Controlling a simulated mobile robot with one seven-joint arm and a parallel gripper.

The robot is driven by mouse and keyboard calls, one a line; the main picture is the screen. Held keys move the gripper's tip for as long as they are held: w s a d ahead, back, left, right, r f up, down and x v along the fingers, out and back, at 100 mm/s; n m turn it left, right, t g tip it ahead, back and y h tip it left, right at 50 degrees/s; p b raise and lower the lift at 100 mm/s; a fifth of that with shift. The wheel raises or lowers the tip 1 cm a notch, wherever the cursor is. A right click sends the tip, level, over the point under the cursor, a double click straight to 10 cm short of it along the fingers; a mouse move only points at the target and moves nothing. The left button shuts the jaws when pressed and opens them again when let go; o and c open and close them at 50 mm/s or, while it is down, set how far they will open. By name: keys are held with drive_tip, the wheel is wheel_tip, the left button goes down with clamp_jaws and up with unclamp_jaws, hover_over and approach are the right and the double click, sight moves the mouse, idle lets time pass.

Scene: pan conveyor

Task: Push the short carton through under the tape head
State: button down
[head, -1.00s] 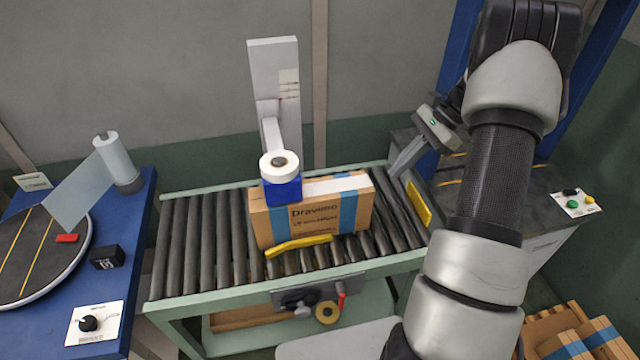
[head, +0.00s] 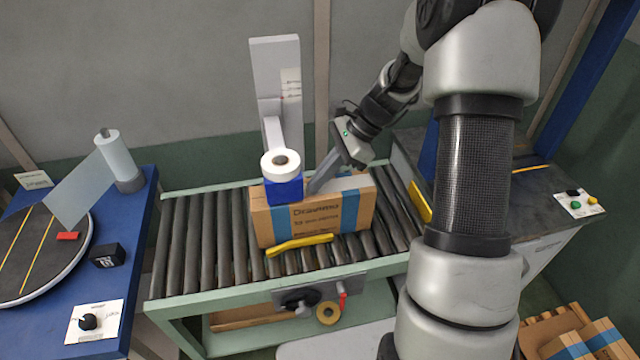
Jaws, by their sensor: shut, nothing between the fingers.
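The carton (head: 345,213) is brown with blue bands and printed text. It lies on the roller conveyor, its left part under the tape head (head: 283,188), a blue block with a white tape roll on a pale upright. My gripper (head: 316,187) is shut and empty. Its fingers point down-left over the carton's top, just right of the tape head. I cannot tell whether the fingertips touch the carton; the gripper hides part of its top and far side.
A yellow guide (head: 299,245) runs along the carton's near side, and another yellow piece (head: 419,202) stands at the conveyor's right end. The rollers (head: 205,235) left of the carton are clear. A blue table (head: 131,215) with a turntable stands at the left.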

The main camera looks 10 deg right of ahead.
sight(364, 187)
drive_tip(key=shift+s+d+f, duration=0.15)
drive_tip(key=shift+f, duration=0.7)
drive_tip(key=shift+f, duration=0.1)
drive_tip(key=d+p, duration=0.2)
drive_tip(key=d, duration=1)
drive_tip(key=shift+s+d+f+p, duration=0.1)
drive_tip(key=shift+d+p, duration=0.05)
drive_tip(key=shift+p, duration=0.25)
drive_tip(key=shift+r+p, duration=0.75)
drive_tip(key=shift+r, duration=0.1)
drive_tip(key=d, duration=2.5)
drive_tip(key=shift+w+r+b, duration=0.15)
drive_tip(key=shift+w+b, duration=0.1)
drive_tip(key=shift+b, duration=0.05)
drive_tip(key=shift+a, duration=0.1)
